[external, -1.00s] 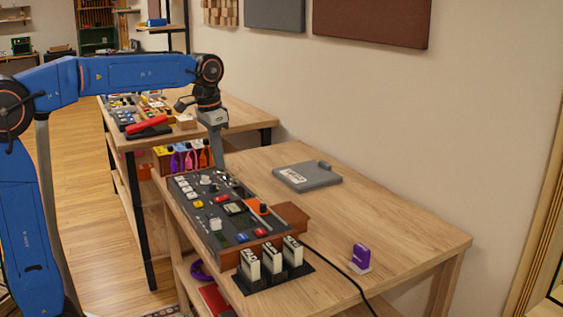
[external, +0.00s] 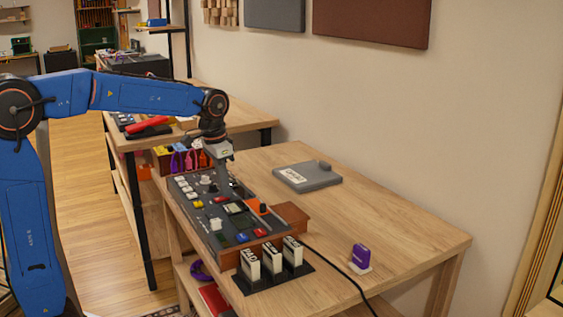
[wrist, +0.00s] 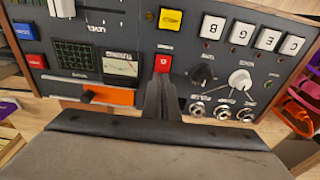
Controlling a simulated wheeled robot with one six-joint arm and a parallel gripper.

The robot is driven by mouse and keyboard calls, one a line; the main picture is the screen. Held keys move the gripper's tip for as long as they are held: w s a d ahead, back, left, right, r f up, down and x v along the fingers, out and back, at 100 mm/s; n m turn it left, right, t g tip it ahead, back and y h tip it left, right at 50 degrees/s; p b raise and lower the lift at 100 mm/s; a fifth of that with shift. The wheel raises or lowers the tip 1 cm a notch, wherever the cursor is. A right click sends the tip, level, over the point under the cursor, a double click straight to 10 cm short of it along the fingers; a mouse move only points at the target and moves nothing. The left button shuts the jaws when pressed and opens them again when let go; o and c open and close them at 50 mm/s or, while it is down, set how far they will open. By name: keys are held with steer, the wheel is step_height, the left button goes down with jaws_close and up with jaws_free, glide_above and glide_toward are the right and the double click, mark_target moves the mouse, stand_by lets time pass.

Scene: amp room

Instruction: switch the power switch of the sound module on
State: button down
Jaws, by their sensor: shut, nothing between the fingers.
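The sound module (external: 213,238) is a dark sloping panel with wooden end pieces, full of buttons, knobs and a small screen. It also fills the upper part of the wrist view (wrist: 135,30). A small red switch with a white mark (wrist: 163,63) sits mid-panel, between a meter and a black knob; its label is not readable. It seems to be the power switch. My gripper (external: 231,192) is over the panel, with its fingers shut and empty. In the wrist view its fingertips (wrist: 160,78) are right at the red switch's near edge; I cannot tell whether they touch it.
An orange slider strip (wrist: 110,94) lies left of my fingers, and jack sockets (wrist: 222,112) lie right. Black-and-white blocks (external: 272,262) stand before the module. A grey flat box (external: 307,177) and a purple item (external: 361,257) lie on the table, which is otherwise clear at right.

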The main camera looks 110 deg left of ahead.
mark_target(215, 200)
steer(key=shift+f, duration=0.2)
stand_by(0.3)
steer(key=shift+s+d+r, duration=0.2)
steer(key=shift+s+d, duration=0.3)
steer(key=shift+r, duration=0.1)
step_height(215, 200, up, 14)
steer(key=s+d, duration=0.1)
stand_by(0.6)
steer(key=shift+s+d, duration=0.1)
